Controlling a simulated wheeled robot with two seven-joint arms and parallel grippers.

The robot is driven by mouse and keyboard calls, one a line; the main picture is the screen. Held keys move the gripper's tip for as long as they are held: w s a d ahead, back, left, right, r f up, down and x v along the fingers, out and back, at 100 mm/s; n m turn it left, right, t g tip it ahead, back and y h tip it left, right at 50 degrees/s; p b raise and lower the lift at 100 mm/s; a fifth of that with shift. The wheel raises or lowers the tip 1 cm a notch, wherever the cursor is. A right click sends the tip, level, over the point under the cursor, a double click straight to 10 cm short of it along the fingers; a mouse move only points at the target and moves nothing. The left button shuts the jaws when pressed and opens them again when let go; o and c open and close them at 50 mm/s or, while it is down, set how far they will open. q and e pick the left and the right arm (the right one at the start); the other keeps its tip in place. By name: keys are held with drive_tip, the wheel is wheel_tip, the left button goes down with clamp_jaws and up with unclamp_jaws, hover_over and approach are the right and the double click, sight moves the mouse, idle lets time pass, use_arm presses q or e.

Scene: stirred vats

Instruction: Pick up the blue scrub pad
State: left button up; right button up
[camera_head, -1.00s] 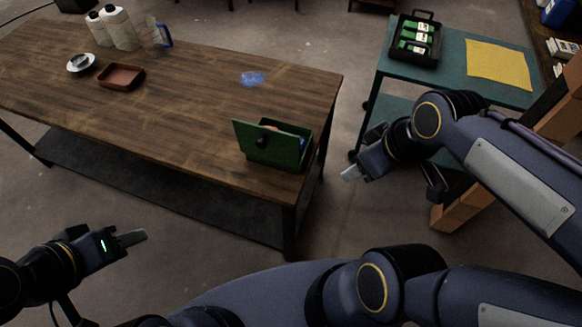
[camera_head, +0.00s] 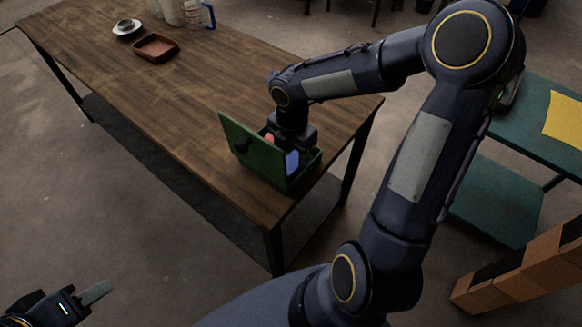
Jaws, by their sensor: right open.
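A blue block-like thing (camera_head: 292,162), likely the blue scrub pad, is partly visible inside the open green box (camera_head: 262,158) near the table's front right corner. A reddish thing (camera_head: 269,138) shows beside it in the box. My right gripper (camera_head: 292,147) points down over the box, at its opening. It is open; its fingertips are mostly hidden, and I cannot tell whether they touch the pad. My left gripper (camera_head: 96,292) is at the lower left, away from the table; its jaw gap is not clear.
The wooden table (camera_head: 190,105) holds a brown tray (camera_head: 156,47), a white dish (camera_head: 127,28) and a clear jug (camera_head: 198,14) at the back. The green box's raised lid stands on its left side. A teal cart (camera_head: 510,135) with a yellow cloth (camera_head: 565,118) stands right.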

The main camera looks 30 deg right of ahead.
sight(292, 163)
drive_tip(key=shift+a+f, duration=0.1)
drive_tip(key=shift+f, duration=1.45)
drive_tip(key=shift+s, duration=0.1)
drive_tip(key=shift+c, duration=0.4)
drive_tip(key=c, duration=0.6)
drive_tip(key=shift+o, duration=0.2)
drive_tip(key=shift+r, duration=0.1)
wheel_tip(292, 163, up, 10)
drive_tip(key=p, duration=0.1)
